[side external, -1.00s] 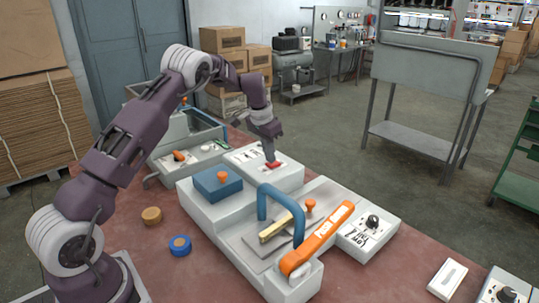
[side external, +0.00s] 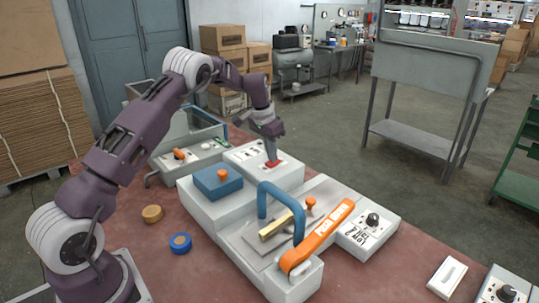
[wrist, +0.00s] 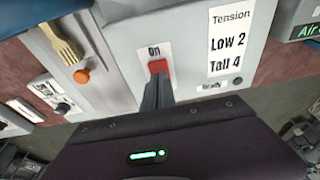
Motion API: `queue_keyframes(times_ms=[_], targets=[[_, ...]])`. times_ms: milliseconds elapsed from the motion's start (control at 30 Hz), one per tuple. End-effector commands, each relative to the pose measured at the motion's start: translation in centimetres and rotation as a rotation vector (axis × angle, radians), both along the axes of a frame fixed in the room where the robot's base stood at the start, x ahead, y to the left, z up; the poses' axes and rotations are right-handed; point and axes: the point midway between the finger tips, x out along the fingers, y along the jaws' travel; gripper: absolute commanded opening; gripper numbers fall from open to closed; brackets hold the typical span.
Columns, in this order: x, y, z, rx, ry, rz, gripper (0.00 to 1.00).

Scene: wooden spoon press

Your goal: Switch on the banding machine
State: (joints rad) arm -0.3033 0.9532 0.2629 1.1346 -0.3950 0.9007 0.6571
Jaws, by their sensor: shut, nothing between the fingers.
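The banding machine is a pale box (side external: 284,183) at the back of the bench unit, with a red switch (side external: 272,163) on top. In the wrist view the red switch (wrist: 158,66) sits below a label reading "On". My gripper (side external: 270,158) points down at the switch. In the wrist view my gripper (wrist: 157,84) is shut and empty, its fingertips at the near edge of the switch. They look touching or very close; the exact contact is hidden. I cannot tell which way the switch is set.
A blue block with an orange knob (side external: 222,174) stands left of the switch. In front are a blue arched handle (side external: 262,203), a wooden fork (side external: 275,226) and an orange lever (side external: 322,236). A label reading "Tension" (wrist: 230,40) is right of the switch.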

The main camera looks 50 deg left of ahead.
Motion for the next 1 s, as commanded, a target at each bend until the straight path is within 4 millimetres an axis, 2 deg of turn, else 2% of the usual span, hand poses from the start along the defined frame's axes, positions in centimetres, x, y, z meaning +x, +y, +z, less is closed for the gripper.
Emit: queue_keyframes(times_ms=[333,433,600,800,1000], targets=[[0.1,0.0,0.1,0.0,0.0,0.0,0.0],[0.0,0.0,0.8,0.0,0.0,0.0,0.0],[-0.5,0.0,4.5,0.002,-0.004,0.0,0.0],[-3.2,0.0,8.7,0.001,-0.004,0.002,0.0],[-5.0,0.0,11.7,0.0,-0.001,0.001,0.0]])
